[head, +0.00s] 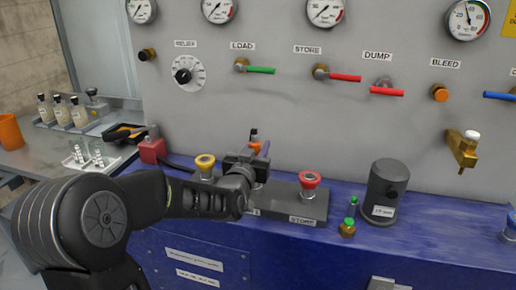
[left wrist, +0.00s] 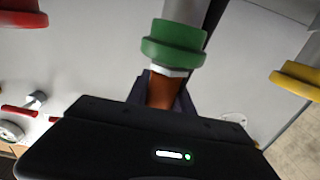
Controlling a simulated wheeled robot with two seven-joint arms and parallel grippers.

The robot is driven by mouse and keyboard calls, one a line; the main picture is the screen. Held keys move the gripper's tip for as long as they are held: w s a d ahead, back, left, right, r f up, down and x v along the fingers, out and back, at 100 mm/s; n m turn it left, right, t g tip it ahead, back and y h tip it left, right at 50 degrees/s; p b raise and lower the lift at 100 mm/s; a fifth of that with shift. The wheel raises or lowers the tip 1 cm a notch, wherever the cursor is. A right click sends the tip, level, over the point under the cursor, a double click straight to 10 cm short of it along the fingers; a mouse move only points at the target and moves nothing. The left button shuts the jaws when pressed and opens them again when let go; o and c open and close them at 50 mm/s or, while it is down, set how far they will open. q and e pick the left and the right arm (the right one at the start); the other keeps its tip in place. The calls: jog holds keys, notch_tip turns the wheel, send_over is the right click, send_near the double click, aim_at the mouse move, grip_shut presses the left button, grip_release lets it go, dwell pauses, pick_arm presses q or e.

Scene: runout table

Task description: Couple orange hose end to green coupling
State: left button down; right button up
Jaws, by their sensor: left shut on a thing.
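My left gripper (head: 257,158) is shut on the orange hose end (head: 255,147), above the dark coupling block (head: 285,204) and between its yellow and red couplings. In the left wrist view the orange hose end (left wrist: 160,91) sits between the fingers. The green coupling (left wrist: 173,46) is right at its end, in line with it, with a pale ring between the two. I cannot tell whether they are joined or only close. In the head view the gripper and wrist hide the green coupling. My right gripper is not in view.
The yellow coupling (head: 205,163) and red coupling (head: 310,180) flank the gripper. A black cylinder (head: 384,194) and a green-topped brass fitting (head: 348,226) stand to the right. The panel (head: 290,110) with levers rises behind. A side bench with bottles (head: 62,112) is at left.

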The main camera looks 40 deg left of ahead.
pick_arm(q)
jog(key=shift+f, duration=0.2)
jog(key=c, duration=1)
grip_release()
jog(key=shift+c, duration=0.2)
jog(key=shift+s, duration=0.1)
jog(key=b+v, duration=0.1)
jog(key=v, duration=0.6)
jog(key=shift+s+d, duration=0.15)
jog(key=shift+s, duration=0.15)
